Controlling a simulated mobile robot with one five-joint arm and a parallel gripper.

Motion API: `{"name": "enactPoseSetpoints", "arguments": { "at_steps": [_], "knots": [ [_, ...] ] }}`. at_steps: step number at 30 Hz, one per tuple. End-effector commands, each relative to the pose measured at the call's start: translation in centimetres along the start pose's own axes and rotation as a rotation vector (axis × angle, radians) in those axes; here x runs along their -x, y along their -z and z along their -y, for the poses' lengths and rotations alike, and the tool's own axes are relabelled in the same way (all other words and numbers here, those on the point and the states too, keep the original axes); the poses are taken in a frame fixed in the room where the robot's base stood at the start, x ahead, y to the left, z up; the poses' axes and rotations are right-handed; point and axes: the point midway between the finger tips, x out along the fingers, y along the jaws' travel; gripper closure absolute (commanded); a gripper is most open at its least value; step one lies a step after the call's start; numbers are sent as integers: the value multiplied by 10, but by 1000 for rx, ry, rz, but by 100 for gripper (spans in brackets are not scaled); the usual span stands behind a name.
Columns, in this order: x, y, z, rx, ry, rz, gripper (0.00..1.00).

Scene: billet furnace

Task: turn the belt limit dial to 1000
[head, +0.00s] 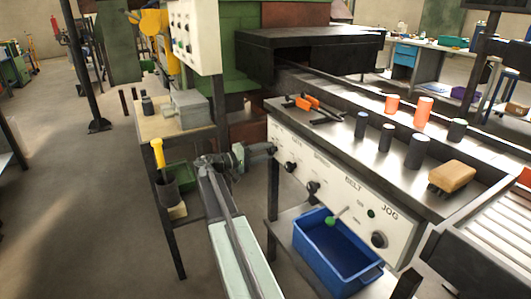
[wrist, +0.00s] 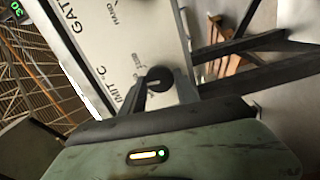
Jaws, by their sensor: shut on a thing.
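My gripper (head: 271,149) is at the left end of the white control panel (head: 338,200) in the head view. In the wrist view (wrist: 166,86) its two dark fingers are shut on a dark round dial (wrist: 159,78). Lettering beside this dial reads as part of "LIMIT C", with "GATE" and "HAND" farther along the panel. In the head view the gripper hides the dial. I cannot read a pointer or a scale number on it.
Farther right on the panel are dark knobs (head: 291,167) (head: 313,187) (head: 379,239) and a green-tipped lever (head: 333,218). A blue bin (head: 320,262) stands below. Several cylinders and a yellow-brown block (head: 452,176) stand on the bench.

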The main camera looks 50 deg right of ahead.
Motion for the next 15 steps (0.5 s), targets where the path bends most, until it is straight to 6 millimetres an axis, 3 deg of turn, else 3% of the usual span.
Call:
{"name": "enactPoseSetpoints", "arguments": {
  "at_steps": [15],
  "knots": [
    [0, 0, 1, 103, 2, 1, 100]
  ]
}}
